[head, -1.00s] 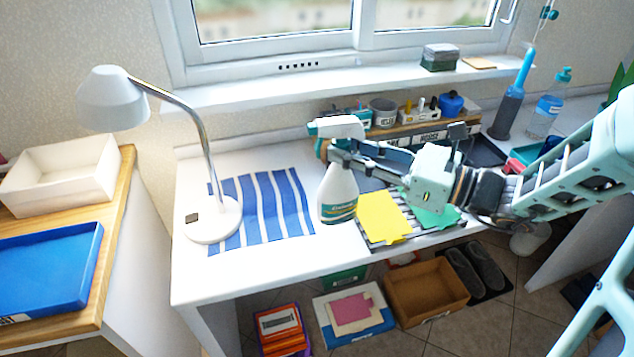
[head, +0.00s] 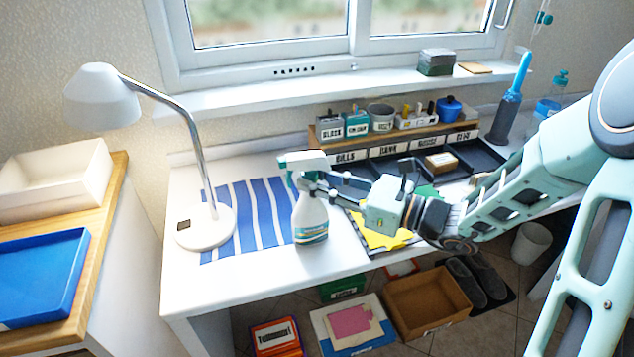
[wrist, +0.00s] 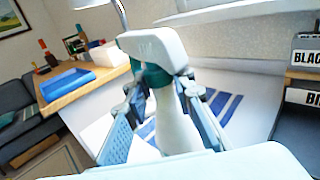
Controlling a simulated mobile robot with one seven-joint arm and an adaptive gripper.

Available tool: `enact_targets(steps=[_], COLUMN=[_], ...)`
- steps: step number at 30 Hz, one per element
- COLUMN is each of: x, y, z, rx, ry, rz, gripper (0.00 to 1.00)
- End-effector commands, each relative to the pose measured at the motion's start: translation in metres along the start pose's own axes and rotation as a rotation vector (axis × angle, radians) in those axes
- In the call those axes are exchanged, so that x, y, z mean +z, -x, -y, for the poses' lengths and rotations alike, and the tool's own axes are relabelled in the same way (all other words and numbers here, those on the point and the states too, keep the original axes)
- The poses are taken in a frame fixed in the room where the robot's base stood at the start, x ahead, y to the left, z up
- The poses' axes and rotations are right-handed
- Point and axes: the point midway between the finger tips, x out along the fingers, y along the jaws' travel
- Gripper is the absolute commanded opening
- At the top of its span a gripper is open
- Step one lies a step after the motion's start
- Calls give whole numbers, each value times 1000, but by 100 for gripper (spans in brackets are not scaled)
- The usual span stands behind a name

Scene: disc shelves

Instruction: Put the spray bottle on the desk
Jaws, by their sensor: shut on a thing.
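The white spray bottle (head: 311,219) with a green neck and white trigger head is upright over the right edge of the blue-striped mat on the white desk (head: 200,283). I cannot tell whether its base touches the desk. My gripper (head: 308,184) is shut around its neck, reaching in from the right. In the wrist view the bottle (wrist: 176,125) stands between my two fingers (wrist: 158,110), with the striped mat and desk behind it. The fingers partly hide the bottle's neck.
A white lamp (head: 205,226) stands on the desk left of the bottle. The blue-striped mat (head: 240,215) lies between them. Yellow paper (head: 385,240) lies under my arm. A labelled organizer (head: 350,155) lines the back. The desk's front left is clear.

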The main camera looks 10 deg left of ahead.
Motion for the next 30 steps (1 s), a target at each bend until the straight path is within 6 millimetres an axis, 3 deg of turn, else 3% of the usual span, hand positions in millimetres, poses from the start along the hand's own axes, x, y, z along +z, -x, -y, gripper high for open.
enact_targets(steps=[20,21,25,30], x=[-14,-16,-15,-13], y=[0,1,1,0], z=[-1,-1,-1,0], rx=[1,0,1,0], ry=[-3,-5,-5,-2], rz=[-5,-8,-6,-3], gripper=[0,25,39,40])
